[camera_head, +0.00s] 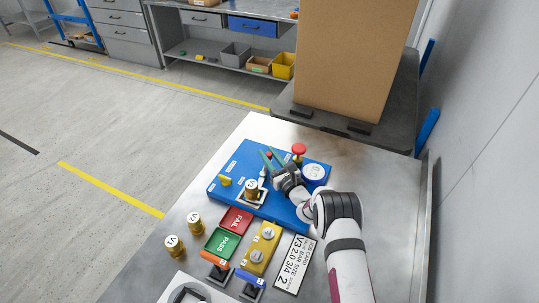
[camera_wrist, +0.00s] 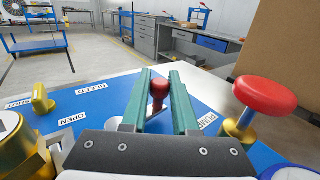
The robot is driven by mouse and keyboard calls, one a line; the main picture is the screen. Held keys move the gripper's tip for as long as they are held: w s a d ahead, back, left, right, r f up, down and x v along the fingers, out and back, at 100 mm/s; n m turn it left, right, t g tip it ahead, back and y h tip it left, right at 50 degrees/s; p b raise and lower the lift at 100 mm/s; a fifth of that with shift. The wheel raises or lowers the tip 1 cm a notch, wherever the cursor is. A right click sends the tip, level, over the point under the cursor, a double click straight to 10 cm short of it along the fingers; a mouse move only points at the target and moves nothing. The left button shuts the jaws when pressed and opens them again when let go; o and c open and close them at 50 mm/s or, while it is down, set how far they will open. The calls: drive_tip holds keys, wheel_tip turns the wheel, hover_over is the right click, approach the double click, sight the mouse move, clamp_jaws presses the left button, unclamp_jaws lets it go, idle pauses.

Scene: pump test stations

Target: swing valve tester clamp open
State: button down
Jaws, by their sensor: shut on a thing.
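The blue valve tester (camera_head: 232,167) lies on the metal bench top. A brass valve marked V (camera_head: 251,188) stands upright in its pale square seat, and a brass part also shows at the left edge of the wrist view (camera_wrist: 28,160). My gripper (camera_head: 270,157) reaches over the tester from the right. In the wrist view, its green fingers (camera_wrist: 160,84) are shut on a small red knob (camera_wrist: 159,88), which looks like the clamp's handle end. The knob also shows in the head view (camera_head: 268,154). The rest of the clamp is mostly hidden by my gripper.
A red mushroom knob (camera_head: 299,149) stands close right of my gripper, with a round blue-and-white gauge (camera_head: 315,173) nearby. A yellow handle (camera_head: 225,181) is at left. Two loose brass valves (camera_head: 194,222), red FAIL (camera_head: 236,221) and green PASS (camera_head: 221,243) plates lie in front. A tall carton (camera_head: 350,60) stands behind.

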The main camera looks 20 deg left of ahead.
drive_tip(key=c, duration=0.7)
unclamp_jaws()
drive_tip(key=v, duration=0.7)
drive_tip(key=shift+s+d, duration=0.2)
